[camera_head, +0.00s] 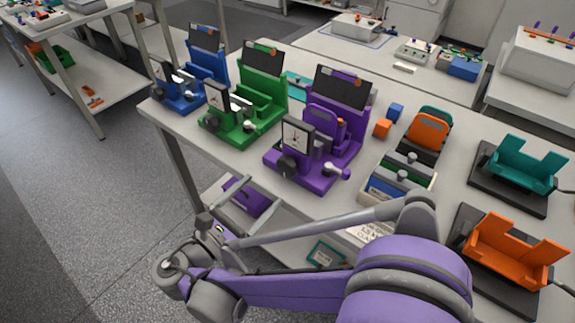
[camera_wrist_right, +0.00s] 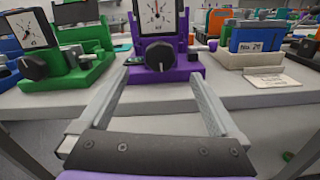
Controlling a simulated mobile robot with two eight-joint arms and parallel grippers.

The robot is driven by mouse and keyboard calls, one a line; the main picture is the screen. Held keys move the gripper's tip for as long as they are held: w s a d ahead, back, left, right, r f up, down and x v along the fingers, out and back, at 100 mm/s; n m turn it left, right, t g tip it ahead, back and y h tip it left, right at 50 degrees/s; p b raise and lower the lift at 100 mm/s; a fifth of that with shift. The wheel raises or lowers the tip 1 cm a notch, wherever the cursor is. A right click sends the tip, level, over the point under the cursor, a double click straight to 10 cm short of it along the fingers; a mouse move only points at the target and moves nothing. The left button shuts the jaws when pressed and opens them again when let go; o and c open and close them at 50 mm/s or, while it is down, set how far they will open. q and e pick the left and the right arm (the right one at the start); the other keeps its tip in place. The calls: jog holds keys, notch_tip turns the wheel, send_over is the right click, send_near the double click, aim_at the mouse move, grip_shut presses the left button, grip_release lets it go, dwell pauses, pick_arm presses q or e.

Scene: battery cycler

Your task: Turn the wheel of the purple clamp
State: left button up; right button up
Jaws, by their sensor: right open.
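The purple clamp (camera_head: 345,142) stands near the front edge of the workbench, with a square dial gauge (camera_head: 297,137) on it. Its dark round wheel (camera_head: 288,166) is low on the front face, below the gauge. In the right wrist view the purple clamp (camera_wrist_right: 186,66) is straight ahead, its black wheel (camera_wrist_right: 160,55) just beyond the fingertips. My right gripper (camera_wrist_right: 158,80) is open and empty, its fingers pointing at the wheel with a gap before it. In the head view my right gripper (camera_head: 216,230) is small, in front of the bench edge. My left gripper is not in view.
A green clamp (camera_head: 258,100) and a blue clamp (camera_head: 207,70) stand left of the purple one. An orange cube (camera_head: 383,128), a battery case (camera_head: 398,180) and orange (camera_head: 515,252) and teal (camera_head: 522,165) holders are to the right. A lower shelf (camera_head: 275,228) lies under the bench.

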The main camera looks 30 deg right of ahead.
aim_at(284, 169)
jog(key=x, duration=1)
jog(key=shift+d, duration=0.1)
jog(key=c, duration=1.4)
jog(key=shift+o, duration=0.2)
jog(key=m, duration=0.3)
jog(key=shift+s+m, duration=0.1)
jog(key=shift+m, duration=0.2)
jog(key=o, duration=1.4)
jog(key=shift+c, duration=0.2)
jog(key=v, duration=1.1)
